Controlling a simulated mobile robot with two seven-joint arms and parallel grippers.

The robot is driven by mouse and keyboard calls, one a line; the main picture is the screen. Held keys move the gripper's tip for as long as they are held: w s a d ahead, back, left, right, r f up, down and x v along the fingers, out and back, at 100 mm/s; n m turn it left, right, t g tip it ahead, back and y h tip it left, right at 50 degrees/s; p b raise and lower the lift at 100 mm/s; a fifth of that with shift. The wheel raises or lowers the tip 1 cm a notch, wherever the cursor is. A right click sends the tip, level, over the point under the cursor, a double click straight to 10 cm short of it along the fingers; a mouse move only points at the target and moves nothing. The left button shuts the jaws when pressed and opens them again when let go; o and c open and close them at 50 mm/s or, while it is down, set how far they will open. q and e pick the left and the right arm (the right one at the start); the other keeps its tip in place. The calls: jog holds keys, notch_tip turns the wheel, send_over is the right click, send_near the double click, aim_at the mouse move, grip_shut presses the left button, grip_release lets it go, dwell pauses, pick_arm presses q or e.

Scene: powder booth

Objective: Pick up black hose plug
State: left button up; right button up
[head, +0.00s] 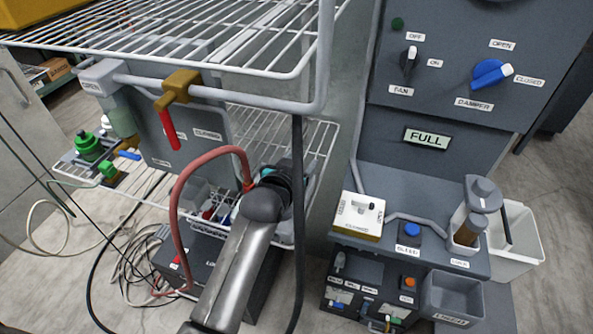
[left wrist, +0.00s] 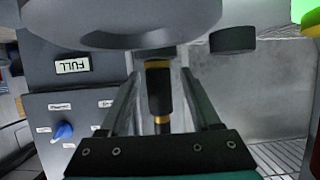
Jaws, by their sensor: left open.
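A black cylindrical piece with yellow-gold bands (left wrist: 158,90), which looks like the black hose plug, shows between my left gripper's fingers in the left wrist view. My left gripper (left wrist: 163,98) is open, with one finger on each side of it and visible gaps. Whether its far end lies beyond the fingertips is hard to tell. In the head view my left arm reaches up from the bottom to the wire rack, and its wrist hides the fingers and the plug. My right gripper is not in view.
A wire shelf (head: 190,36) overhangs the arm. A red hose (head: 177,205) arcs beside it on the left, and a black hose (head: 298,220) hangs on the right. A control panel (head: 450,70) and loaded ledge stand right. A large grey round part (left wrist: 120,22) fills the wrist view's top.

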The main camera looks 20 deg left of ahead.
pick_arm(q)
jog(key=shift+w+f, duration=0.15)
jog(key=shift+w, duration=0.35)
grip_shut()
dwell(0.3)
